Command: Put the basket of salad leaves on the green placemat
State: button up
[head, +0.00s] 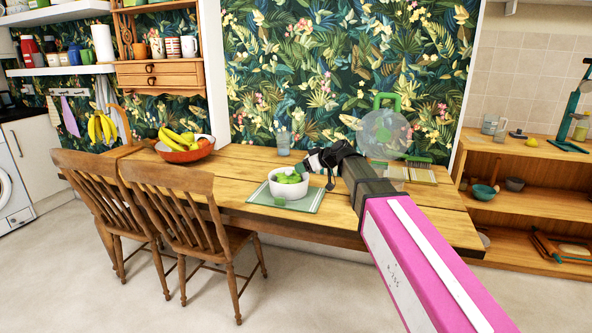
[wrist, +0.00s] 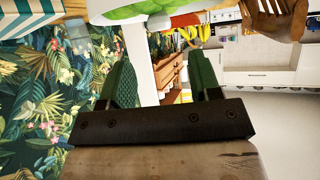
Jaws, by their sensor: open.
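The basket of salad leaves is a round white container (head: 289,189) filled with green leaves. In the head view it sits upright on the pale green placemat (head: 309,204) near the table's front edge. My gripper (head: 316,173) is just right of and behind the basket, with its jaws toward it. In the wrist view the open gripper (wrist: 163,62) has nothing between its two green fingers. Part of the basket's white side (wrist: 184,18) and leaves shows at the top of that view, apart from the fingers. My gripper partly covers the area behind the basket.
A red bowl of bananas and other fruit (head: 186,150) stands to the left on the table. A clear glass (head: 283,143) stands behind the basket. A clear round item with a green handle (head: 384,130) is at the right. Two wooden chairs (head: 182,208) stand along the front left.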

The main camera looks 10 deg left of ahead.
jog(key=shift+v, duration=2.4)
